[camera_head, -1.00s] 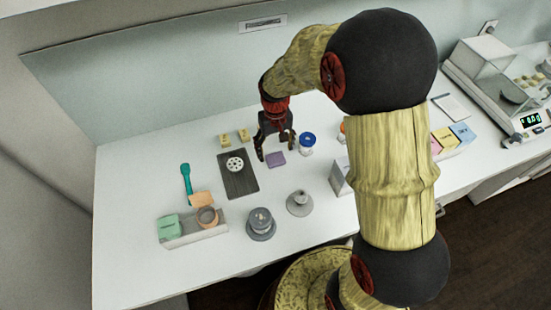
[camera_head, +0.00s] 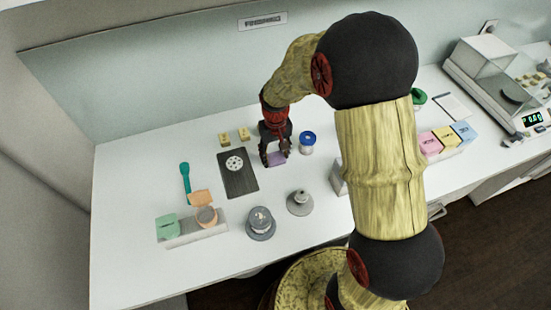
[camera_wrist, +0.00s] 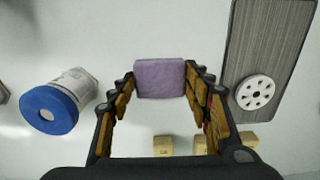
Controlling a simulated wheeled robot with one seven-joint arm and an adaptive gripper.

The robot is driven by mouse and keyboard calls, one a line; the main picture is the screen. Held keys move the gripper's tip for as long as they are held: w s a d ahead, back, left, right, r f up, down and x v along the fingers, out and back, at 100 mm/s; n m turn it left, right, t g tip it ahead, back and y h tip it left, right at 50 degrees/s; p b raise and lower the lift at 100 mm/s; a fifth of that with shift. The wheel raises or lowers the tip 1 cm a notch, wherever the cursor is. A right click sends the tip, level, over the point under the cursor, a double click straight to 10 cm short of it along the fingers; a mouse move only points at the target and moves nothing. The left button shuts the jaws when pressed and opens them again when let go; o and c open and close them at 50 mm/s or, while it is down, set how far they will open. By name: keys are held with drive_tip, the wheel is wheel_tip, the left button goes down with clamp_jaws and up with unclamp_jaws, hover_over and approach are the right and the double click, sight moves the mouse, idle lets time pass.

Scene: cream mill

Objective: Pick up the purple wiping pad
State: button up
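The purple wiping pad (camera_head: 277,159) lies on the white table, right of the dark board. In the wrist view the pad (camera_wrist: 160,78) sits between my two fingertips, with little or no gap at either side. My gripper (camera_head: 277,161) points down over the pad, its fingers spread about as wide as the pad. In the wrist view my gripper (camera_wrist: 160,74) has one finger on each side of the pad. I cannot tell whether the fingers press on it. The pad shows no clear lift from the table.
A blue-lidded jar (camera_head: 307,142) stands close right of my gripper. The dark board (camera_head: 240,184) with a white holed disc (camera_head: 234,163) is at left. Small yellow blocks (camera_head: 243,134) stand behind. A grey weight-like object (camera_head: 299,203) and a grey lidded pot (camera_head: 260,222) stand in front.

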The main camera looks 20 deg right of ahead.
sight(276, 157)
drive_tip(key=shift+c, duration=1.1)
drive_tip(key=shift+r, duration=0.5)
wheel_tip(276, 157, up, 2)
drive_tip(key=shift+r+p, duration=0.2)
drive_tip(key=shift+p, duration=0.35)
drive_tip(key=s+a+r+p, duration=0.1)
drive_tip(key=s+r, duration=0.3)
drive_tip(key=s, duration=0.3)
drive_tip(key=s+r+p, duration=0.1)
drive_tip(key=s+r, duration=0.4)
drive_tip(key=s, duration=0.2)
drive_tip(key=shift+a+r+p, duration=0.3)
drive_tip(key=shift+a, duration=0.1)
